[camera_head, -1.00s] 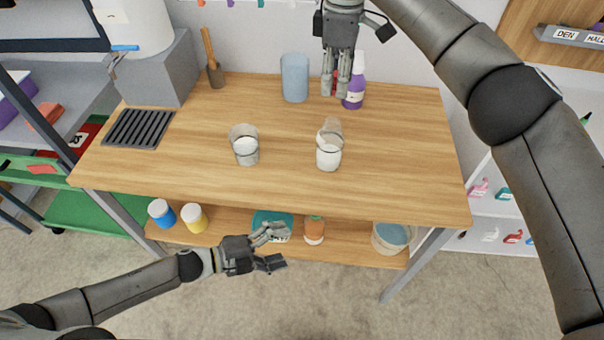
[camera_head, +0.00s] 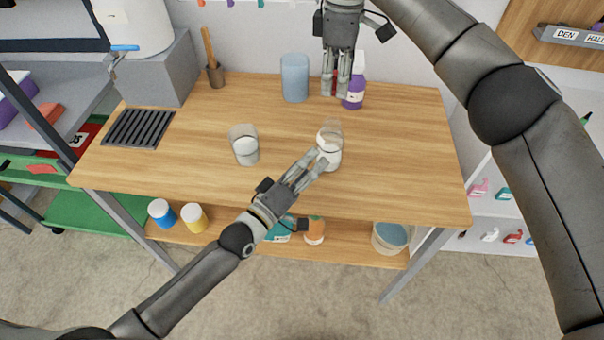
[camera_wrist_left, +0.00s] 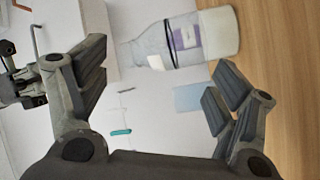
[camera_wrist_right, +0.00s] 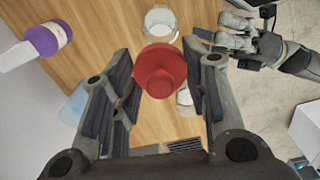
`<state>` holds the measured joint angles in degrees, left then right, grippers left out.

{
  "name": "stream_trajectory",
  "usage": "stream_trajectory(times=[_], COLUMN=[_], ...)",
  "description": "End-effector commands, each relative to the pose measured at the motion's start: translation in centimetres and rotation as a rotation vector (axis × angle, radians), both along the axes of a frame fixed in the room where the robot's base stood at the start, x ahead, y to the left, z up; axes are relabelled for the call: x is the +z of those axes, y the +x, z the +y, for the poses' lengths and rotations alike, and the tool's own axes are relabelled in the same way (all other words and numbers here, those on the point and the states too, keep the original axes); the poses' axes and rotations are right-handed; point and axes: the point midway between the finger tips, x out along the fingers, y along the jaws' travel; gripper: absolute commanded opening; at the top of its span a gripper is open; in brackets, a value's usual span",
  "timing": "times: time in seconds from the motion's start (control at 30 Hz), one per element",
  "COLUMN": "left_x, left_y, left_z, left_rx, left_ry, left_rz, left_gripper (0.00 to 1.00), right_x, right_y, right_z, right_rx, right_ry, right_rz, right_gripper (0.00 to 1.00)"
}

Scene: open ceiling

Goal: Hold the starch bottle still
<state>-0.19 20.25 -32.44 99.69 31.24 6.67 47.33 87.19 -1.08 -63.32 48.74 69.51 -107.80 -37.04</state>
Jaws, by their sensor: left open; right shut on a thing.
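The starch bottle, which I take to be the clear bottle with white contents (camera_head: 329,152), stands upright on the table. It lies sideways in the left wrist view (camera_wrist_left: 205,38) and shows from above in the right wrist view (camera_wrist_right: 160,20). My left gripper (camera_head: 316,160) is open, its fingertips at the bottle's near left side; contact cannot be told. In the left wrist view the bottle is beyond the finger tips. My right gripper (camera_head: 336,90) is shut on a red stopper-like piece (camera_wrist_right: 160,72), held above the table's back, behind the bottle.
A glass beaker with white contents (camera_head: 244,147) stands left of the bottle. A blue cylinder (camera_head: 295,78) and a purple bottle (camera_head: 354,92) stand at the back. A dark grate (camera_head: 138,128) lies at left. The table's right side (camera_head: 410,150) is clear.

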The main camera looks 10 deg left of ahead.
Motion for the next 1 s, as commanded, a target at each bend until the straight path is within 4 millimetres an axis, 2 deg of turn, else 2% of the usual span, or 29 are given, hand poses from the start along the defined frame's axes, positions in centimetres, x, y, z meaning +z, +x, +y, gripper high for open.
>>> stream_trajectory(times=[0.1, 0.4, 0.57, 0.7, 0.8, 0.9, 1.0], left_x=[0.7, 2.2, 3.2, 0.5, -0.3, -0.6, -0.5], left_y=[0.6, 0.8, 0.6, -1.4, -2.0, -1.7, -0.7], left_z=[0.1, 0.6, 0.9, 1.0, 1.0, 0.8, 0.2], left_rx=[0.023, -0.007, -0.067, -0.042, -0.035, -0.033, -0.035], left_ry=[-0.361, -1.281, -1.672, -1.744, -1.760, -1.765, -1.767], left_rz=[0.229, 0.729, 0.912, 1.016, 1.048, 1.058, 1.057], left_gripper=[0.84, 0.84, 0.84, 0.84, 0.84, 0.84, 0.84], right_x=[0.0, 0.0, 0.0, 0.0, 0.0, 0.0, 0.0], right_y=[0.0, 0.0, 0.0, 0.0, 0.0, 0.0, 0.0], right_z=[0.0, 0.0, 0.0, 0.0, 0.0, 0.0, 0.0], right_rx=[0.000, 0.000, 0.000, 0.000, 0.000, 0.000, 0.000], right_ry=[0.000, 0.000, 0.000, 0.000, 0.000, 0.000, 0.000], right_rz=[0.000, 0.000, 0.000, 0.000, 0.000, 0.000, 0.000], right_gripper=[0.32, 0.32, 0.32, 0.32, 0.32, 0.32, 0.32])
